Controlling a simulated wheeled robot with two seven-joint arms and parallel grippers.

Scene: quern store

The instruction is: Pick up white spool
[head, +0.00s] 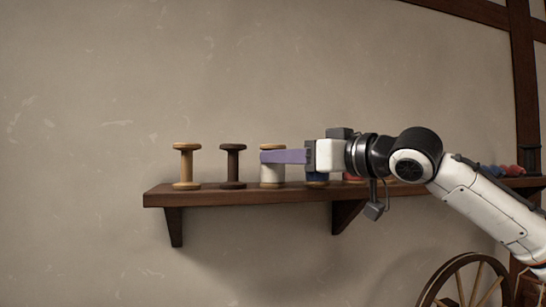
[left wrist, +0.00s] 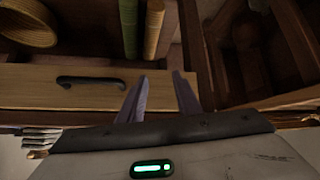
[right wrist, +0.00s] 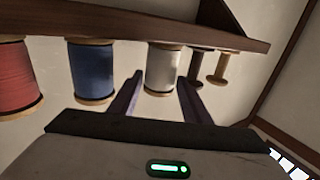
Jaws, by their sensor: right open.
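The white spool (head: 272,174), with wooden ends, stands upright on a wall shelf (head: 240,198), third from the left. My right gripper (head: 264,157) reaches in from the right, its purple finger crossing in front of the spool's upper part. In the right wrist view, the white spool (right wrist: 163,69) shows between the two open fingertips (right wrist: 160,78); I cannot tell whether they touch it. My left gripper (left wrist: 159,75) is open and empty in the left wrist view, away from the spool.
A dark spool (head: 233,166) and a plain wooden spool (head: 187,166) stand left of the white one. A blue spool (right wrist: 92,72) and a red spool (right wrist: 16,78) stand on its other side, partly behind my right arm in the head view. My left gripper faces a drawer front (left wrist: 40,85).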

